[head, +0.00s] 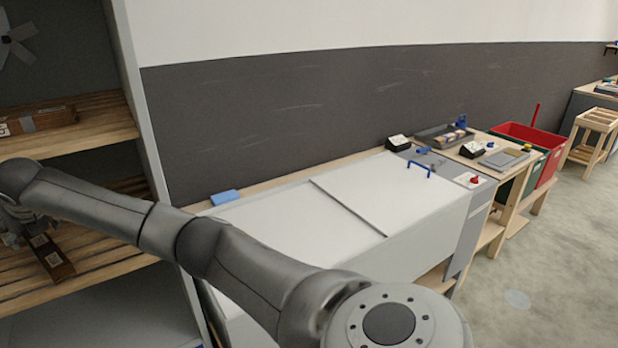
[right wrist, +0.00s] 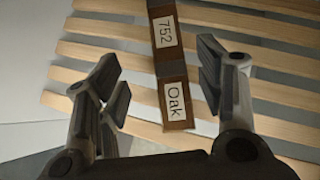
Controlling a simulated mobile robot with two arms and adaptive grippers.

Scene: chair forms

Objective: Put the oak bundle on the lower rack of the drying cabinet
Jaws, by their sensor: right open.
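The oak bundle (head: 52,257) is a dark brown bar with white labels. It lies on the slatted lower rack (head: 105,258) of the drying cabinet (head: 132,85), near the front. In the right wrist view the bundle (right wrist: 172,92) shows labels reading "752" and "Oak" and rests across the light slats (right wrist: 265,62). My right gripper (head: 20,232) is at the lower rack beside the bundle. In the right wrist view its fingers (right wrist: 160,80) are open on either side of the bundle, with gaps showing. My left gripper is out of view.
Another wrapped wood bundle (head: 38,121) lies on the upper rack (head: 95,128). A white-topped bench (head: 300,225) with a blue block (head: 225,197) stands right of the cabinet. Red (head: 548,150) and green bins stand farther right. The floor at right is clear.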

